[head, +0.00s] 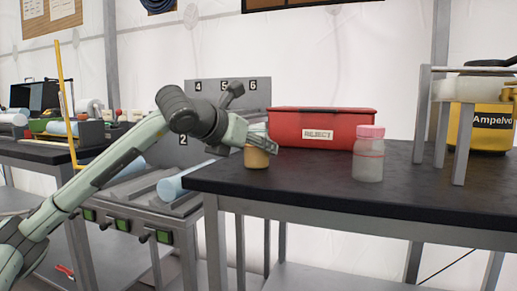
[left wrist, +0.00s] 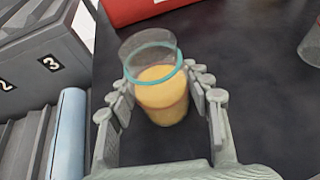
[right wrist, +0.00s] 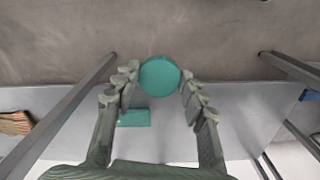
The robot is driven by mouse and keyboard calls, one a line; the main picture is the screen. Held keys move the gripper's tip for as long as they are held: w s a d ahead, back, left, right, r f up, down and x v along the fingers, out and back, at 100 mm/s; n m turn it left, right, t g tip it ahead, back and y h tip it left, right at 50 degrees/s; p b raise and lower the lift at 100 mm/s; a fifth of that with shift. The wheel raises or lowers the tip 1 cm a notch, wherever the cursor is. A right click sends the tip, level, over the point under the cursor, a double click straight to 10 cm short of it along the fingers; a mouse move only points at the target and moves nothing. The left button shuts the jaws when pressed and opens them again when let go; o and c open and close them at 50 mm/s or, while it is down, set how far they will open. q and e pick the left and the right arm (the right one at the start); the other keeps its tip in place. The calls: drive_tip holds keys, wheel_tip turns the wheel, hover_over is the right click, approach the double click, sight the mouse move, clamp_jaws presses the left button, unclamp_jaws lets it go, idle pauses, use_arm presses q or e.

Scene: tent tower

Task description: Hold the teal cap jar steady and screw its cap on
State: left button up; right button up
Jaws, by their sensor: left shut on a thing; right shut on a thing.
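The teal cap jar (head: 256,159) stands upright near the left end of the black table. In the left wrist view the jar (left wrist: 163,97) is clear and uncapped, with a teal ring near its top and orange-yellow contents. My left gripper (head: 260,138) is shut on the jar, with fingers on both sides of it. The round teal cap (right wrist: 160,73) shows in the right wrist view between the fingertips of my right gripper (right wrist: 160,82), which is shut on it. The cap is away from the jar, with floor and a grey shelf below. My right gripper is outside the head view.
A red REJECT bin (head: 330,127) stands behind the jar. A pink-capped clear jar (head: 368,155) stands to its right. A stool-like rack (head: 460,130) and a yellow container (head: 490,125) are at far right. A teal block (right wrist: 133,117) shows below the right gripper. The table's front is clear.

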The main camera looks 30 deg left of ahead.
sight(253, 123)
use_arm(q)
drive_tip(key=shift+c, duration=0.8)
drive_tip(key=shift+r, duration=0.55)
use_arm(e)
drive_tip(key=shift+r, duration=0.25)
use_arm(q)
drive_tip(key=r+p, duration=0.1)
drive_tip(key=r, duration=0.2)
drive_tip(key=shift+s+a+r+p, duration=0.1)
drive_tip(key=shift+a+r+p, duration=0.1)
drive_tip(key=shift+r+p, duration=0.15)
use_arm(e)
drive_tip(key=shift+r, duration=0.55)
use_arm(q)
drive_tip(key=s+a+r+b, duration=0.1)
drive_tip(key=s+a+r, duration=0.5)
drive_tip(key=s+a, duration=0.1)
drive_tip(key=shift+a+r+b, duration=0.15)
drive_tip(key=shift+a+b, duration=0.15)
drive_tip(key=shift+a, duration=0.55)
use_arm(e)
drive_tip(key=shift+f, duration=0.75)
use_arm(q)
drive_tip(key=o, duration=0.8)
drive_tip(key=shift+c, duration=0.2)
clamp_jaws()
